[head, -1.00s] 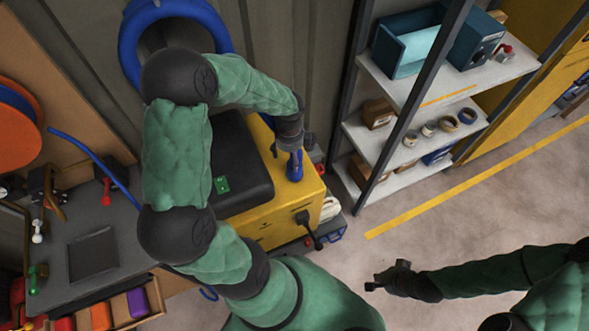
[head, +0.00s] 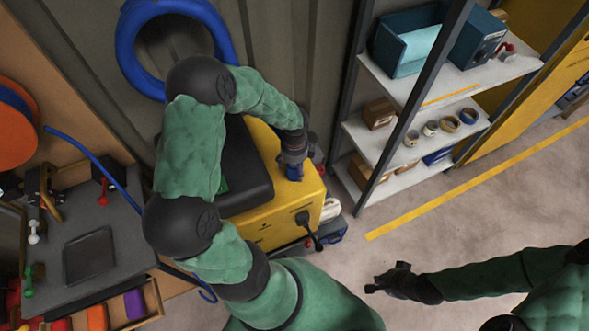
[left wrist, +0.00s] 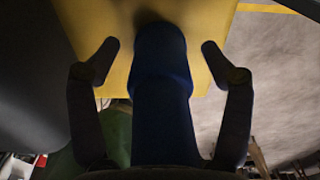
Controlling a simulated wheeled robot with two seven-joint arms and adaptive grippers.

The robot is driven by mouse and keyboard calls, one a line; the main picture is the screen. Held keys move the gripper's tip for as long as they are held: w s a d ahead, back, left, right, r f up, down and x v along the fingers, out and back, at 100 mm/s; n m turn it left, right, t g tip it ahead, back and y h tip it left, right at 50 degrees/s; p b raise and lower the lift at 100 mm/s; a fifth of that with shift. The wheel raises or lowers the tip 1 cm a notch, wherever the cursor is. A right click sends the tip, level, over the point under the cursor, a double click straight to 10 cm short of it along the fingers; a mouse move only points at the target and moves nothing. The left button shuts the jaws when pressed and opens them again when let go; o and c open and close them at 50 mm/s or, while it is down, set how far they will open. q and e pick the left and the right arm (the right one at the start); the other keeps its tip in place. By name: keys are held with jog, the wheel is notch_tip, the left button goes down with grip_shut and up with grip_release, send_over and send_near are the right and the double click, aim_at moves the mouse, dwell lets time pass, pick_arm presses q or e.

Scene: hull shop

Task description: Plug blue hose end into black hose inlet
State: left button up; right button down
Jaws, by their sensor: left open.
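The blue hose end (left wrist: 160,85) stands between the fingers of my left gripper (left wrist: 160,60) in the left wrist view. The fingers are spread, with a gap on each side of it. Its far end meets a dark patch at the yellow machine's face (left wrist: 105,35); I cannot tell whether this is the black hose inlet or shadow, or how deep the end sits. In the head view, my left gripper (head: 292,160) is at the yellow machine (head: 275,215) and mostly covers the hose end. My right gripper (head: 378,280) hangs over bare floor; its finger state is unclear.
A blue hose coil (head: 130,50) hangs on the wall behind my left arm. A black plug with a cable (head: 304,218) is on the machine's front. A workbench (head: 115,215) stands left and shelving (head: 420,130) right. The floor between shelving and right arm is clear.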

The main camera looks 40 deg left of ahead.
pick_arm(q)
jog(key=c, duration=1.2)
jog(key=shift+r, duration=0.2)
notch_tip(320, 180, up, 10)
jog(key=shift+f+p, duration=0.1)
jog(key=shift+p, duration=0.9)
jog(key=w+d+f+n+b, duration=0.1)
jog(key=w+d+n+b, duration=0.1)
jog(key=d+n, duration=0.3)
jog(key=w+d+f+n+b, duration=0.2)
jog(key=w+d+n+b, duration=0.1)
jog(key=n, duration=0.4)
jog(key=w+d+f+n+b, duration=0.1)
jog(key=w+d+n+b, duration=0.1)
jog(key=d+n, duration=0.4)
jog(key=shift+w+d+f+b, duration=0.15)
jog(key=shift+d+f+b, duration=0.1)
jog(key=shift+d+b, duration=0.15)
